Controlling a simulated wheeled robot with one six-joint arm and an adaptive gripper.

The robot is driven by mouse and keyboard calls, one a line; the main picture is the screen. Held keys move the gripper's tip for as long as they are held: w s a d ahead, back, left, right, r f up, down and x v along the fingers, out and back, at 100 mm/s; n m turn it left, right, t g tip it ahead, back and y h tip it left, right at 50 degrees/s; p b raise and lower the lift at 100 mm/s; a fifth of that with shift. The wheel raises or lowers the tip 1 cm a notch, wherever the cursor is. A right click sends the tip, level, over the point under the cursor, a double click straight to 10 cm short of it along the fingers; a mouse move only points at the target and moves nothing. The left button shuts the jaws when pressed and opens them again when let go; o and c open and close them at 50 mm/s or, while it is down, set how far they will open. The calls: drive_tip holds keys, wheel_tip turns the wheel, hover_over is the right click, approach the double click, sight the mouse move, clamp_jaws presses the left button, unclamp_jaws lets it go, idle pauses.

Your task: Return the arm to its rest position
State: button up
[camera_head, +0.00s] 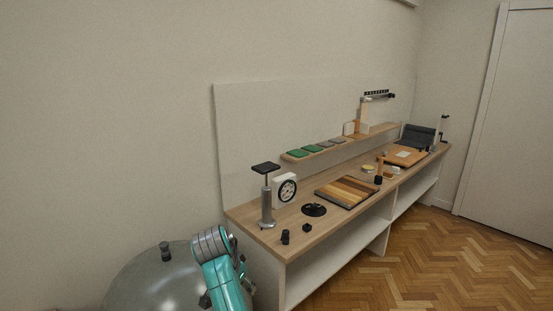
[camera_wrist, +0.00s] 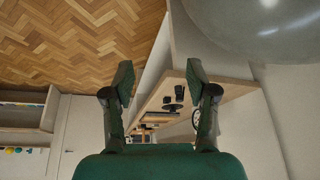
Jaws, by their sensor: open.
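My teal arm (camera_head: 222,275) is folded at the bottom of the head view, in front of the near left end of the workbench. My gripper (camera_wrist: 160,82) shows in the wrist view with its two dark green fingers spread wide apart. Nothing is between the fingers; the workbench (camera_wrist: 240,88) appears beyond them, at a distance. In the head view I cannot make out the gripper's fingers.
The wooden-topped workbench (camera_head: 325,226) runs along the wall. It carries a grey stand (camera_head: 267,205), a dial gauge (camera_head: 286,190), a striped board (camera_head: 346,191) and small black parts (camera_head: 285,237). The parquet floor (camera_head: 430,265) on the right is clear.

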drive_tip(key=s+d+f+n+t, duration=0.1)
drive_tip(key=s+d+f, duration=0.25)
drive_tip(key=f, duration=0.35)
drive_tip(key=s+d+f+n+y, duration=0.1)
drive_tip(key=s+d+f, duration=0.1)
drive_tip(key=d+f, duration=0.35)
drive_tip(key=s+d+f+t, duration=0.1)
drive_tip(key=s+d+f, duration=0.15)
drive_tip(key=f, duration=0.55)
drive_tip(key=s+d+f+n+t+y, duration=0.1)
drive_tip(key=s+d+f, duration=0.3)
drive_tip(key=s, duration=0.4)
drive_tip(key=s+d+f+n+t+y, duration=0.15)
drive_tip(key=s+d+f, duration=0.25)
drive_tip(key=s, duration=0.4)
drive_tip(key=s+d+r+t, duration=0.1)
drive_tip(key=s+d+r, duration=0.2)
drive_tip(key=s, duration=0.7)
drive_tip(key=s+d+r+t, duration=0.2)
drive_tip(key=s+d+r, duration=0.1)
drive_tip(key=s, duration=0.7)
drive_tip(key=s+d+r+n+t+h, duration=0.1)
drive_tip(key=s+d+r+t, duration=0.2)
drive_tip(key=s+r, duration=1)
wheel_tip(320, 180, up, 5)
drive_tip(key=shift+s+f, duration=0.2)
drive_tip(key=shift+s, duration=0.15)
